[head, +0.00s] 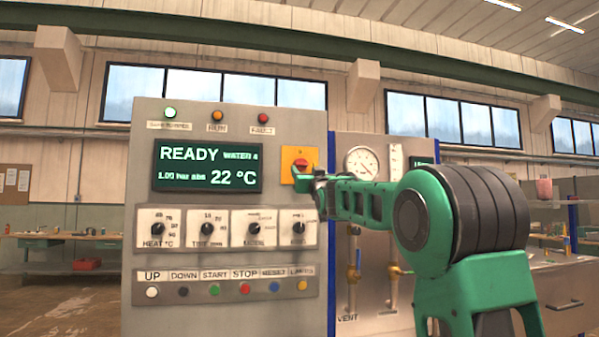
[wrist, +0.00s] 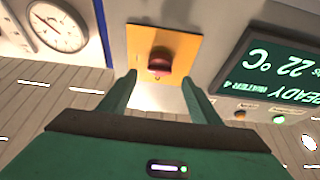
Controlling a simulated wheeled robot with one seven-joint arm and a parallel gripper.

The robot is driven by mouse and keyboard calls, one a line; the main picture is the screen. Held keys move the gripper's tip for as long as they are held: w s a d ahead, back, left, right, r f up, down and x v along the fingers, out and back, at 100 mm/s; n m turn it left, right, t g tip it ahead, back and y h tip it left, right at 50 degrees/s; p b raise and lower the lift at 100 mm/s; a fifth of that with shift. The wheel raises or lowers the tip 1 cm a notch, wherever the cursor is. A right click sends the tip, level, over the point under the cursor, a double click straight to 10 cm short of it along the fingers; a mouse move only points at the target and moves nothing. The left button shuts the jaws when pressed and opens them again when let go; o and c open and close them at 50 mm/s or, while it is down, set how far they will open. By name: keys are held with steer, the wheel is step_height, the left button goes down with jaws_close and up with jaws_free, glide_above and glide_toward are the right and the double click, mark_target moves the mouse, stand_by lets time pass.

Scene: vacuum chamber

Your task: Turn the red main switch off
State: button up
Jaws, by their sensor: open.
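The red main switch (head: 301,164) is a red knob on a yellow square plate at the upper right of the grey control panel. In the wrist view the red knob (wrist: 160,62) stands out from its yellow plate (wrist: 183,45), between and beyond my fingertips. My gripper (head: 318,173) reaches in from the right at the switch's height, partly covering the plate's lower right corner. In the wrist view my gripper (wrist: 160,80) has its two green fingers apart with nothing held. I cannot tell whether the fingertips touch the plate.
A display (head: 207,167) reading READY and 22 °C is left of the switch. Several dials (head: 208,229) and push buttons (head: 244,288) sit below.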

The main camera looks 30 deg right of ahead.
mark_target(302, 165)
steer(key=shift+x, duration=3.5)
steer(key=shift+f, duration=0.1)
steer(key=shift+c, duration=0.4)
steer(key=shift+a, duration=0.1)
steer(key=c, duration=1)
